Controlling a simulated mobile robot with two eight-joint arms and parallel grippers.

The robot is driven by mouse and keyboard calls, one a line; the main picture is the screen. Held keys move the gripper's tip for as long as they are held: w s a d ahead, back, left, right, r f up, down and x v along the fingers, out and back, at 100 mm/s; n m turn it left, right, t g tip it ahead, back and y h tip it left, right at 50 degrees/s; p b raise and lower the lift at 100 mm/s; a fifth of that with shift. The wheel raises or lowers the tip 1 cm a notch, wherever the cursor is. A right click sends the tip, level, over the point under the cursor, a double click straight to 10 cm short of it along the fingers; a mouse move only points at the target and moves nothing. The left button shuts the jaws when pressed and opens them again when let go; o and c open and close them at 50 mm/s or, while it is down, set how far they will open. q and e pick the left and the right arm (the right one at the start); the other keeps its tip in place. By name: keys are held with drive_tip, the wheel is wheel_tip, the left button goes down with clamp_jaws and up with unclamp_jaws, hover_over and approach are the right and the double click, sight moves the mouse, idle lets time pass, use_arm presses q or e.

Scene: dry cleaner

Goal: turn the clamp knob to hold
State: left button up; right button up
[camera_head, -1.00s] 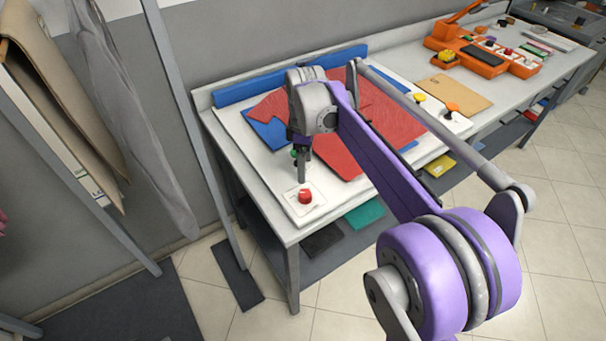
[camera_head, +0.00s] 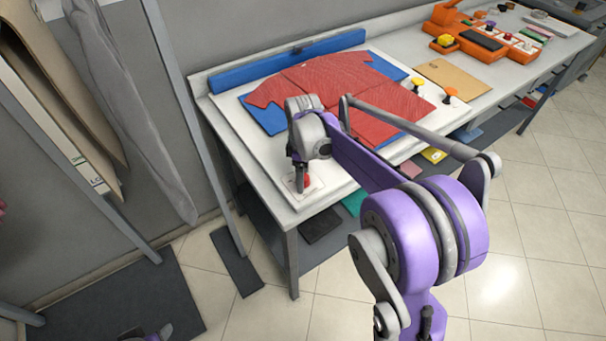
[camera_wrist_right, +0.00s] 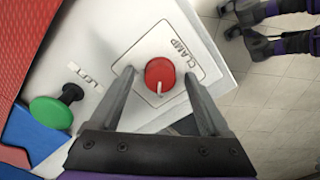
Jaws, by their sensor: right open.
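The red clamp knob (camera_wrist_right: 160,72) sits on a white plate marked CLAMP at the corner of the white board (camera_head: 228,110). Its white pointer line faces the bottom of the right wrist view. In the head view the knob (camera_head: 307,181) is partly hidden by my right gripper (camera_head: 301,187). In the right wrist view my right gripper (camera_wrist_right: 166,88) is open, with one finger on each side of the knob; I cannot tell if either touches it. Part of what looks like my left gripper (camera_head: 150,334) shows at the bottom edge of the head view, away from the table.
A green knob (camera_wrist_right: 50,112) stands beside the clamp plate. A red shirt (camera_head: 340,88) lies on a blue pad on the board, with a yellow knob (camera_head: 417,82) and an orange one (camera_head: 449,92) at its right. A metal post (camera_head: 190,105) stands left of the table.

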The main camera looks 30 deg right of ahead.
clamp_jaws()
idle(0.3)
drive_tip(key=shift+m, duration=0.4)
drive_tip(key=m, duration=0.3)
drive_tip(key=shift+m+b, duration=0.3)
drive_tip(key=m, duration=0.4)
drive_tip(key=shift+m, duration=0.3)
drive_tip(key=m, duration=0.4)
drive_tip(key=shift+b, duration=0.4)
drive_tip(key=shift+m, duration=2.5)
